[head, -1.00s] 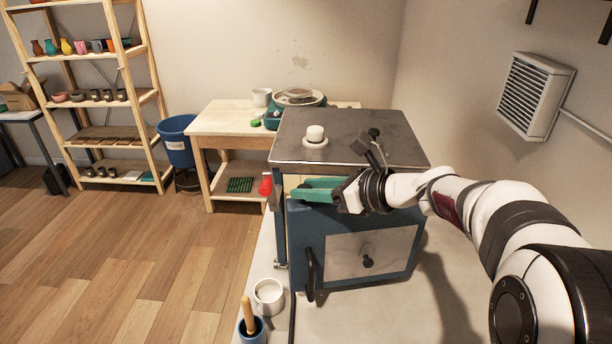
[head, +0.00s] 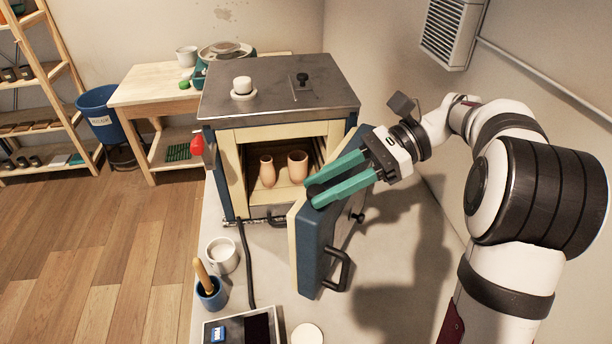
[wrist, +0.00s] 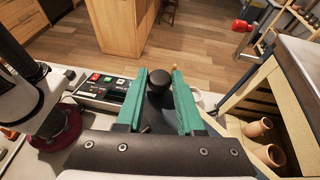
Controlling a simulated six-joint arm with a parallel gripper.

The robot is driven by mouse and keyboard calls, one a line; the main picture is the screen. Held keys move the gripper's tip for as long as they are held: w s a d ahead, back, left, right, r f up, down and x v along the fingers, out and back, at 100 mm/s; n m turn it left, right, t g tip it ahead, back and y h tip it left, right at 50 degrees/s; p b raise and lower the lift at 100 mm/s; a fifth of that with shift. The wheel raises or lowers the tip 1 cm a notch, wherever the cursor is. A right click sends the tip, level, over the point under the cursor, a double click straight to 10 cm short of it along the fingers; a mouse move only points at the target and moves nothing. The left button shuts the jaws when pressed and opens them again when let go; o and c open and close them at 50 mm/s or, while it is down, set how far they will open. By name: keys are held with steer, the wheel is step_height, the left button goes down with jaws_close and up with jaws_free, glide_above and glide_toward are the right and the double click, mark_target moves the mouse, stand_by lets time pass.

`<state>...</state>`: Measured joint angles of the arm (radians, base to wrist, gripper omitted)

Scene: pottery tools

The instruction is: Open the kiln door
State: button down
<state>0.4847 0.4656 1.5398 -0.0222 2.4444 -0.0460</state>
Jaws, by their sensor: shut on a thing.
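The kiln (head: 280,125) is a dark box with a cream-lined opening. Its blue door (head: 312,262) stands wide open, swung out toward the right, and the inside is visible. The door carries a black bar handle (head: 340,271) and a small black knob (head: 357,217) on its outer face. My gripper (head: 328,188), with green fingers, is at the top of the door near its free edge. Its fingers are closed on a dark rounded piece (wrist: 158,80) between the tips; I cannot tell how this piece joins the door. The fingers hide part of the door's top.
Two clay pots (head: 297,166) stand inside the kiln. A white plug (head: 242,87) sits on the kiln top.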

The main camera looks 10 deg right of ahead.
steer(key=shift+s+d+g, duration=0.2)
steer(key=shift+d+g, duration=0.1)
steer(key=shift+d, duration=0.1)
steer(key=c, duration=0.5)
jaws_free()
steer(key=shift+c, duration=0.2)
